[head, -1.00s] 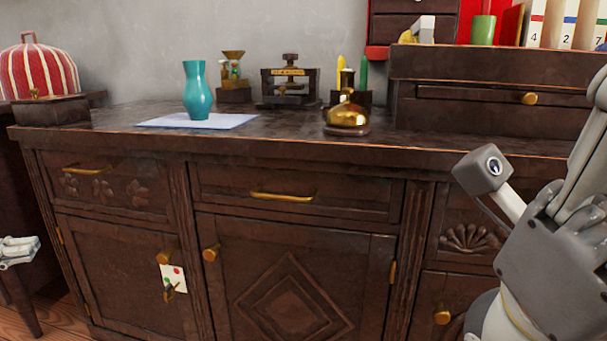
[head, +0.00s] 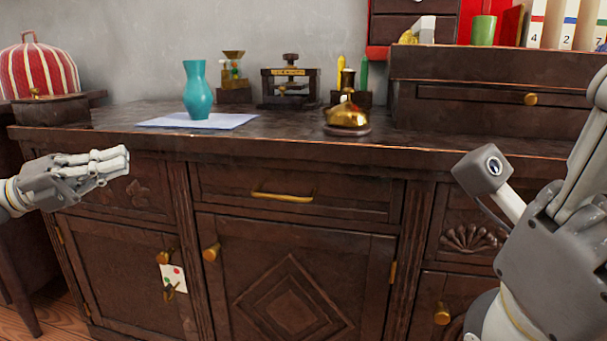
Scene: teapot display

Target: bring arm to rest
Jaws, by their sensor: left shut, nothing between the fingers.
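My left gripper (head: 126,160) comes in from the left in the head view. It is shut and empty, in front of the sideboard's left drawer, a little below the top's front edge. Its fingers point right. My right arm fills the right edge of the view, in front of the sideboard's right part.
The dark wooden sideboard (head: 290,230) stands ahead. On it are a teal vase (head: 198,95) on a pale sheet (head: 155,122), a golden bell (head: 347,115) and a small press (head: 290,85). A red striped cover (head: 40,70) is at left. The floor shows at lower left.

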